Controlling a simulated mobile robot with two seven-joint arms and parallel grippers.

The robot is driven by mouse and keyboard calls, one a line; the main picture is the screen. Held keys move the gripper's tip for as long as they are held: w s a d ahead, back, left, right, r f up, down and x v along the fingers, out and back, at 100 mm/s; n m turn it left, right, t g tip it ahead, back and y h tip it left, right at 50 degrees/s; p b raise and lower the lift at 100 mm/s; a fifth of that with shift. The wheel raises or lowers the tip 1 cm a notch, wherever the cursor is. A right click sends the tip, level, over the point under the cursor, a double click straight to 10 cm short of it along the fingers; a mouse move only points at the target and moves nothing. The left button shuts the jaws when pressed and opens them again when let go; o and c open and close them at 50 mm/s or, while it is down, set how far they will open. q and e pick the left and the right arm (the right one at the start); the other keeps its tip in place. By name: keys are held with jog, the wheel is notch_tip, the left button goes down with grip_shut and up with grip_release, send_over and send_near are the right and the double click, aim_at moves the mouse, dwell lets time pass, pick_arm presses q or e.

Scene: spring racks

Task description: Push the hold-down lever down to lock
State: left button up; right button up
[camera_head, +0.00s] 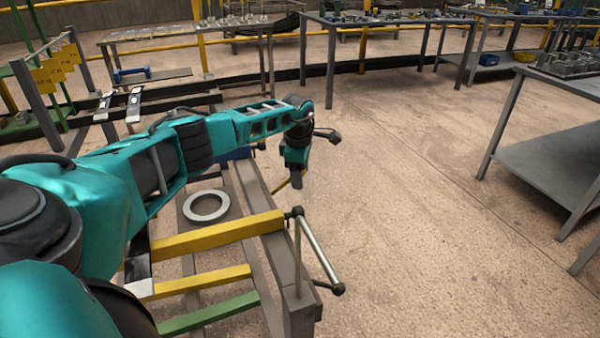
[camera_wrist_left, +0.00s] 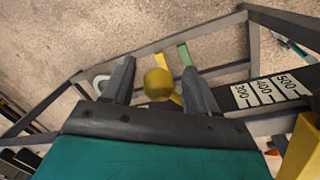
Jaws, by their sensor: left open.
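A yellow ball knob (camera_wrist_left: 157,83) shows between the spread fingers of my left gripper (camera_wrist_left: 160,72) in the left wrist view. I take it to be the end of the hold-down lever, seen nearly end-on. I cannot tell whether the fingers touch it. In the head view my left gripper (camera_head: 296,183) points down at the far end of the rack (camera_head: 257,184). A short yellow rod (camera_head: 282,187) shows beside it there; the knob is hidden.
A metal crank bar (camera_head: 318,250) with black ends sticks out at the rack's near right corner. A grey ring (camera_head: 207,217) lies on the rack. A scale strip (camera_wrist_left: 265,92) shows in the wrist view. Floor (camera_head: 400,200) to the right is clear; a table (camera_head: 560,160) stands beyond.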

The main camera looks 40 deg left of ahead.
pick_arm(q)
grip_shut()
dwell(0.4)
